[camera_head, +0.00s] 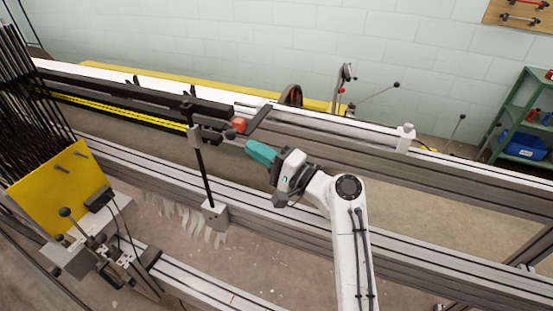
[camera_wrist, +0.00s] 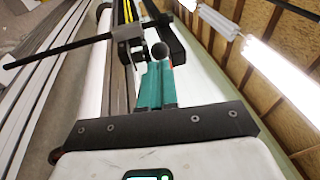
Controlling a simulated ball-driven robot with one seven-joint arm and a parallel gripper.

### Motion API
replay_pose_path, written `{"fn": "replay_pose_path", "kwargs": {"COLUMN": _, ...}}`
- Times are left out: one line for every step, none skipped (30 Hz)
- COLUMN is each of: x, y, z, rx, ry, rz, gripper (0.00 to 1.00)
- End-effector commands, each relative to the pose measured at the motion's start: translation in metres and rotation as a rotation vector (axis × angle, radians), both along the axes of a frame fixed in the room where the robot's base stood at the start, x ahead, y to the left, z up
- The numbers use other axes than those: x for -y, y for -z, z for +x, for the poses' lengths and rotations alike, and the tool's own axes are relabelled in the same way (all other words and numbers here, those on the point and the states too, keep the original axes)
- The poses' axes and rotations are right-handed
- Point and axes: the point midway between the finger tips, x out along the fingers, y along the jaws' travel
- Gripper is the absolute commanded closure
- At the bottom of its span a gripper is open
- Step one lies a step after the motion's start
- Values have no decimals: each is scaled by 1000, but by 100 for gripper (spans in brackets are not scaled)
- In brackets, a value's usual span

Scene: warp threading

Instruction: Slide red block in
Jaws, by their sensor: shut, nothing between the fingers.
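The red block (camera_head: 239,124) sits at the right end of a dark rail assembly (camera_head: 150,95) in the head view, beside a flat dark plate. My gripper (camera_head: 248,147) has teal fingers and is shut and empty. Its tips point at the rail end, just below and right of the red block, with a small gap in the picture. In the wrist view my gripper (camera_wrist: 158,66) points at a round dark knob (camera_wrist: 160,49) just beyond the tips. The red block is not clear in the wrist view.
A dark upright rod on a metal foot (camera_head: 215,215) stands left of my gripper. Long metal beams (camera_head: 420,185) run across the scene. A yellow plate (camera_head: 60,185) with black rods is at the left. A green shelf (camera_head: 510,110) stands at the far right.

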Motion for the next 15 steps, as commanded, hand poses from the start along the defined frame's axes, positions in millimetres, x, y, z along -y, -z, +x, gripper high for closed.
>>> {"fn": "replay_pose_path", "kwargs": {"x": -8, "y": -4, "z": 4, "rx": 0, "ry": -1, "rz": 1, "gripper": 100}}
{"fn": "replay_pose_path", "kwargs": {"x": -11, "y": -4, "z": 6, "rx": -1, "ry": -1, "rz": 2, "gripper": 100}}
{"fn": "replay_pose_path", "kwargs": {"x": -15, "y": -5, "z": 9, "rx": -2, "ry": -1, "rz": 1, "gripper": 100}}
{"fn": "replay_pose_path", "kwargs": {"x": -18, "y": -5, "z": 10, "rx": -2, "ry": 0, "rz": 1, "gripper": 100}}
{"fn": "replay_pose_path", "kwargs": {"x": -20, "y": -5, "z": 12, "rx": -2, "ry": 0, "rz": 1, "gripper": 100}}
{"fn": "replay_pose_path", "kwargs": {"x": -22, "y": -6, "z": 14, "rx": 0, "ry": 0, "rz": 1, "gripper": 100}}
{"fn": "replay_pose_path", "kwargs": {"x": -24, "y": -6, "z": 15, "rx": -1, "ry": 0, "rz": 1, "gripper": 100}}
{"fn": "replay_pose_path", "kwargs": {"x": -25, "y": -6, "z": 15, "rx": -1, "ry": 0, "rz": 1, "gripper": 100}}
{"fn": "replay_pose_path", "kwargs": {"x": -27, "y": -6, "z": 16, "rx": -2, "ry": 0, "rz": 0, "gripper": 100}}
{"fn": "replay_pose_path", "kwargs": {"x": -27, "y": -6, "z": 17, "rx": -2, "ry": 0, "rz": 0, "gripper": 100}}
{"fn": "replay_pose_path", "kwargs": {"x": -28, "y": -6, "z": 17, "rx": -2, "ry": 0, "rz": 0, "gripper": 100}}
{"fn": "replay_pose_path", "kwargs": {"x": -28, "y": -6, "z": 17, "rx": -2, "ry": 1, "rz": 0, "gripper": 100}}
{"fn": "replay_pose_path", "kwargs": {"x": -28, "y": -6, "z": 17, "rx": -2, "ry": 1, "rz": 0, "gripper": 100}}
{"fn": "replay_pose_path", "kwargs": {"x": -28, "y": -6, "z": 17, "rx": -2, "ry": 1, "rz": 0, "gripper": 100}}
{"fn": "replay_pose_path", "kwargs": {"x": -28, "y": -6, "z": 17, "rx": -1, "ry": 1, "rz": 1, "gripper": 100}}
